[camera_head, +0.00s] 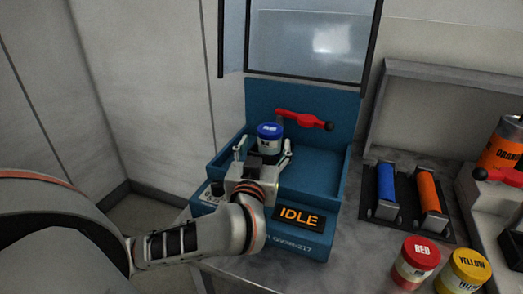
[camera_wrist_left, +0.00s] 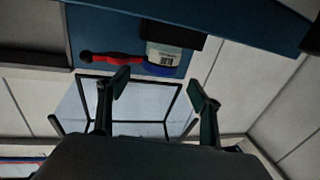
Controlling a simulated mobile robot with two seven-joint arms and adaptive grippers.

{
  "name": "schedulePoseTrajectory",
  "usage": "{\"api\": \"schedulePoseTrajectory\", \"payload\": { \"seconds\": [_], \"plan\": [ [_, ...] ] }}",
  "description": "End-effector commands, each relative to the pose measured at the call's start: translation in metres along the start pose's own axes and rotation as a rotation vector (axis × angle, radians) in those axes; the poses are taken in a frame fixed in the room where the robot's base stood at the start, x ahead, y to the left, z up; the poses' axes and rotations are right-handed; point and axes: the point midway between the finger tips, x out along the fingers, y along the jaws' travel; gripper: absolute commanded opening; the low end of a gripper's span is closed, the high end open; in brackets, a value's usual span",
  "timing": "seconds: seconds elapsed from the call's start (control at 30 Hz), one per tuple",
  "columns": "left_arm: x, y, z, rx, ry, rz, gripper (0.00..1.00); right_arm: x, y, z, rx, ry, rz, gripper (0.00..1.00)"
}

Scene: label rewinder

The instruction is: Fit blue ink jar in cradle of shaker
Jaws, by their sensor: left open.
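The blue ink jar (camera_head: 269,138), white with a blue lid, stands upright inside the blue shaker (camera_head: 320,180). In the left wrist view the jar (camera_wrist_left: 162,58) appears upside down, its base at a dark block (camera_wrist_left: 178,36) that looks like the cradle. How deep it sits cannot be told. My left gripper (camera_head: 264,150) is open, its fingers spread in front of the jar. In the left wrist view, the gripper (camera_wrist_left: 160,86) is empty, its fingertips apart from the jar. A red clamp lever (camera_head: 303,119) with a black knob is behind the jar, pointing right. My right gripper is not shown.
The shaker's clear guard (camera_head: 312,40) is raised. An IDLE display (camera_head: 298,219) is on its front. To the right are a rack with blue (camera_head: 387,183) and orange (camera_head: 429,192) rollers, and red (camera_head: 415,262) and yellow (camera_head: 464,270) jars. An orange container (camera_head: 502,145) stands far right.

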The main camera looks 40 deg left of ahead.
Motion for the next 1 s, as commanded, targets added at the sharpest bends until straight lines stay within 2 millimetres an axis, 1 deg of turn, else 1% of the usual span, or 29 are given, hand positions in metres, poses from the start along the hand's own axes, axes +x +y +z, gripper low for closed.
{"api": "schedulePoseTrajectory", "payload": {
  "seconds": [0.03,0.1,0.2,0.3,0.43,1.0],
  "plan": [
    [-0.01,0.001,0.0,-0.002,-0.004,0.003,0.64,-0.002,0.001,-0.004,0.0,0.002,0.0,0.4],
    [-0.021,0.0,-0.001,-0.002,-0.004,0.001,0.64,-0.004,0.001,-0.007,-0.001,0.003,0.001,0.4],
    [-0.031,0.0,-0.001,0.0,-0.004,0.001,0.64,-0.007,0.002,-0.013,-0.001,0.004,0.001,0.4],
    [-0.037,0.0,-0.001,0.0,-0.002,0.0,0.64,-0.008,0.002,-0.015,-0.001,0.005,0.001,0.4],
    [-0.04,0.0,0.0,-0.001,0.0,0.0,0.64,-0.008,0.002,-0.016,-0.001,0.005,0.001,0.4],
    [-0.039,0.0,0.001,0.0,-0.001,0.0,0.64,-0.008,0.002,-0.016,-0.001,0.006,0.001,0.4]
  ]
}}
